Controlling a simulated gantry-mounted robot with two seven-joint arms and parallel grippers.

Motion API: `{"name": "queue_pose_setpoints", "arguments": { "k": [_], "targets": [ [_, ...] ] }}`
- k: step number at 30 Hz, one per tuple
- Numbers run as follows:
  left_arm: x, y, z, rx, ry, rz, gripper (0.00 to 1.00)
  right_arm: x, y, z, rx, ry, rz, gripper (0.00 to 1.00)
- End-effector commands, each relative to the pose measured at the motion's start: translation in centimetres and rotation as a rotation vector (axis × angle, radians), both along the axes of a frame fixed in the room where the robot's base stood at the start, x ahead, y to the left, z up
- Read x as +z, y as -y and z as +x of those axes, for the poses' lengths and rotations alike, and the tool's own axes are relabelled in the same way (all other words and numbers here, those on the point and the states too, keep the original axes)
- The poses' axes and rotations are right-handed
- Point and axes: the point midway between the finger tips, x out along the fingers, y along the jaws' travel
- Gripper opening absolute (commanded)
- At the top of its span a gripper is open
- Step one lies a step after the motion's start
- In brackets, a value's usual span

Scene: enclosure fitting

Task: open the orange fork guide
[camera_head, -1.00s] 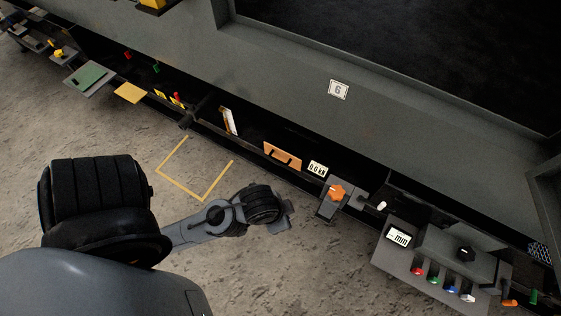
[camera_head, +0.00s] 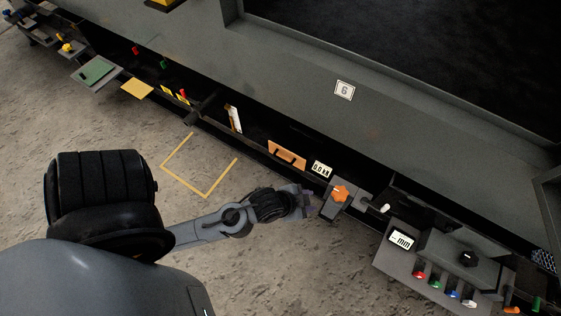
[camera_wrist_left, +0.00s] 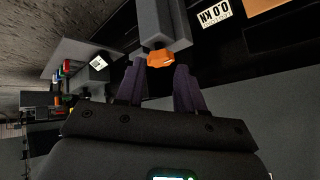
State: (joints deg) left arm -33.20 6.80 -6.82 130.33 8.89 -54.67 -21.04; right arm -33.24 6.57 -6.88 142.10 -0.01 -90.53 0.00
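An orange knob (camera_head: 341,194) sits on a grey block (camera_head: 331,209) at the front edge of the machine. It also shows in the left wrist view (camera_wrist_left: 160,58), on the end of the grey block. My left gripper (camera_head: 307,201) is just left of the knob in the head view. In the left wrist view the gripper (camera_wrist_left: 159,72) has its two dark fingers apart, with the knob in line between the fingertips. I see no finger touching the knob. The exact gap in depth is hard to tell. My right gripper is not in view.
An orange panel with a dark handle (camera_head: 287,155) and a kN display (camera_head: 322,169) are left of the block. A white-tipped lever (camera_head: 385,208) and a panel with a mm display (camera_head: 402,239) and coloured knobs are to the right. The floor in front is clear.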

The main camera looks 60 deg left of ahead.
Motion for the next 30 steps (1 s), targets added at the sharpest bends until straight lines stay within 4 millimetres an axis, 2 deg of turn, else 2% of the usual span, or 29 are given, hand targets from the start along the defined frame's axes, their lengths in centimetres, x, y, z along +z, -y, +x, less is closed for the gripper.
{"name": "queue_pose_setpoints", "arguments": {
  "k": [1, 6, 8, 12, 18, 23, 25, 30],
  "targets": [
    [-2.0, -1.1, 0.6, 0.003, 0.040, 0.045, 0.37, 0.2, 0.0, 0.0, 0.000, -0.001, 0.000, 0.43],
    [-7.1, -5.8, 1.7, 0.013, 0.198, 0.286, 0.37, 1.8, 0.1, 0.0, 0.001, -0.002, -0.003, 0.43],
    [-8.7, -7.7, 1.3, 0.014, 0.238, 0.395, 0.37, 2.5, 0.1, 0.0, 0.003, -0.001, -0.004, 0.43],
    [-11.3, -11.7, -1.2, -0.011, 0.300, 0.684, 0.37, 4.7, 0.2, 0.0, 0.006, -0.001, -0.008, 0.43],
    [-12.8, -14.8, -6.0, -0.101, 0.310, 1.022, 0.37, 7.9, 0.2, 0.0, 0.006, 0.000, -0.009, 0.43],
    [-13.4, -15.9, -8.8, -0.153, 0.251, 1.127, 0.37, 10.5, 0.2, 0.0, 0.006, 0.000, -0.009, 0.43],
    [-13.3, -16.1, -9.0, -0.161, 0.221, 1.130, 0.37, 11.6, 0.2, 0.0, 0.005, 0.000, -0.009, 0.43],
    [-11.8, -15.9, -6.7, -0.141, 0.247, 1.125, 0.37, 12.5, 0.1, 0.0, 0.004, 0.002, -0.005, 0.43]
  ]
}}
